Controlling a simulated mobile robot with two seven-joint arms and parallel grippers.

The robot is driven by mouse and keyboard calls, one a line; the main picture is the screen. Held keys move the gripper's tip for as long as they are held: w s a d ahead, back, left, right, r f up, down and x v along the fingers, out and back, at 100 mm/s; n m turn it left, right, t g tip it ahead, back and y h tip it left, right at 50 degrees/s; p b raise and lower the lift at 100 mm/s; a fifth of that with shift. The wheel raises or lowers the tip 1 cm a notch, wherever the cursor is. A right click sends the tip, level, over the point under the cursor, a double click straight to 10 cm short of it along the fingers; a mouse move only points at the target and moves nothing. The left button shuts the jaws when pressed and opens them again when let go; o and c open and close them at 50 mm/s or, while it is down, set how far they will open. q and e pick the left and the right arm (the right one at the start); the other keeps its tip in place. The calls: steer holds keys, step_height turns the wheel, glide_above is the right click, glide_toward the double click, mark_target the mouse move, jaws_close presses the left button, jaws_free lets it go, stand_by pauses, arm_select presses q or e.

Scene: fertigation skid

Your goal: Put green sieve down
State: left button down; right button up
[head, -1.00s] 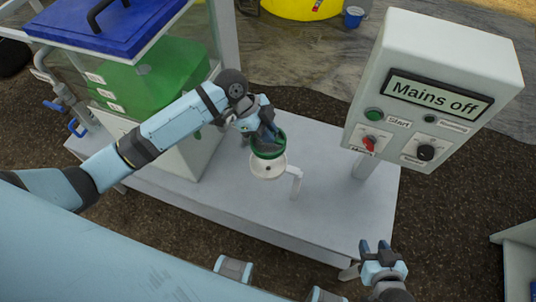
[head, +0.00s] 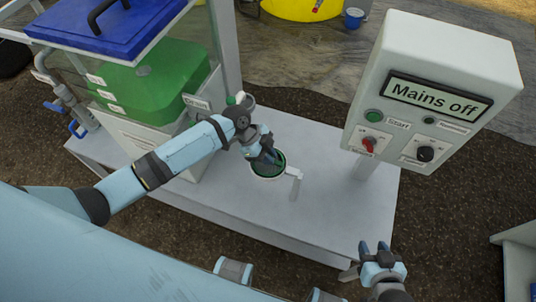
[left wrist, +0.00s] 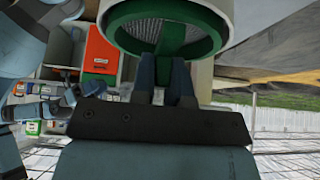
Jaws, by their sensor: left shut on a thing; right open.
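The green sieve (head: 279,159) is a round green ring with a mesh disc, in the head view's middle. It sits at the white round holder (head: 283,177) on the grey bench, whose rim shows around it; whether it is fully seated I cannot tell. My right gripper (head: 375,247) is open and empty, in front of the bench's right end.
A control box (head: 430,80) reading "Mains off" stands on a post at the right of the bench. A green tank (head: 150,78) is at the back left under a blue lid (head: 110,25).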

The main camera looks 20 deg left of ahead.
arm_select(q)
steer(key=shift+f, duration=0.1)
steer(key=c, duration=1.1)
jaws_free()
steer(key=v, duration=1.2)
steer(key=s+d+f+n+t, duration=0.1)
steer(key=f, duration=0.1)
steer(key=s+d+f+n+t, duration=0.1)
steer(key=s+d+f+n, duration=0.1)
steer(key=f+n, duration=0.1)
steer(key=shift+s+d+f+t, duration=0.1)
steer(key=shift+d+f+t, duration=0.2)
steer(key=shift+t, duration=0.1)
steer(key=s+f+n+t, duration=0.1)
steer(key=s+n, duration=0.1)
steer(key=s+d+f+n+t, duration=0.1)
steer(key=f+n+t, duration=0.1)
steer(key=shift+s+f, duration=0.15)
steer(key=shift+s, duration=0.25)
steer(key=s+a+n+t+y, duration=0.1)
steer(key=s+n, duration=0.1)
steer(key=s, duration=0.1)
steer(key=s+a+f+n+t+y, duration=0.1)
steer(key=s+n+t, duration=0.1)
steer(key=s+n, duration=0.1)
steer(key=s+a+n+t+y, duration=0.1)
steer(key=s+n+t, duration=0.1)
steer(key=s, duration=0.2)
steer(key=shift+s+f, duration=0.25)
steer(key=shift+f, duration=0.1)
